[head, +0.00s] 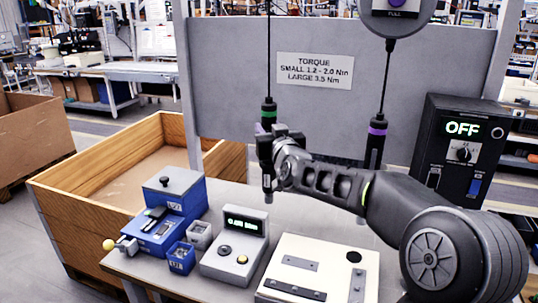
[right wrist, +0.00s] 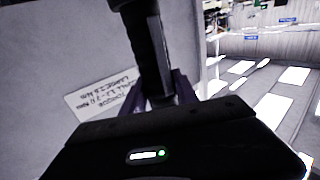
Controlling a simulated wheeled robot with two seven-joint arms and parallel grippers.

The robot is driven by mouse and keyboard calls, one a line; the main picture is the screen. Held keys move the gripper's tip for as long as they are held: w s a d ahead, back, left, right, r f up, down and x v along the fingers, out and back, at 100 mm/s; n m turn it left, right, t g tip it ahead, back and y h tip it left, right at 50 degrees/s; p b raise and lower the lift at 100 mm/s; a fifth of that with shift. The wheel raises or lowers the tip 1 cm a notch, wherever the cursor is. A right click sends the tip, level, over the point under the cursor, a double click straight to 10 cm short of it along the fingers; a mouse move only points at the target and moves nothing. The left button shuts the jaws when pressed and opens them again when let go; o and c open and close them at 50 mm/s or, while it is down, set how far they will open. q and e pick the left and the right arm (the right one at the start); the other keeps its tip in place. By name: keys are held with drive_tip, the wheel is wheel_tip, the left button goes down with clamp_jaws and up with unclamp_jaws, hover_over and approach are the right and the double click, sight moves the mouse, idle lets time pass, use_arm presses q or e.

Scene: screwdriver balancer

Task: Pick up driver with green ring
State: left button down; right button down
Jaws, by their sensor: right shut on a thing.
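The driver with the green ring (head: 268,113) is black and hangs upright on a cable from above, in front of the grey back panel. My right gripper (head: 272,148) is shut on its body below the ring, and the lower end shows beneath the fingers. In the right wrist view the dark driver shaft (right wrist: 152,45) stands between the two fingers (right wrist: 160,90); its ring cannot be made out there. A second driver with a purple ring (head: 376,140) hangs to the right, partly behind my right arm. My left gripper is not in view.
The bench holds a blue fixture (head: 172,205), a torque meter (head: 236,245) with a lit display, a small blue bin (head: 181,258) and a white plate (head: 320,268). A black control box (head: 460,150) reading OFF stands right. A wooden crate (head: 105,150) is left.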

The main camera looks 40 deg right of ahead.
idle(0.4)
drive_tip(key=shift+r, duration=0.1)
drive_tip(key=shift+r, duration=0.1)
drive_tip(key=shift+r, duration=0.6)
wheel_tip(320, 180, up, 9)
drive_tip(key=p, duration=0.3)
drive_tip(key=shift+f, duration=0.25)
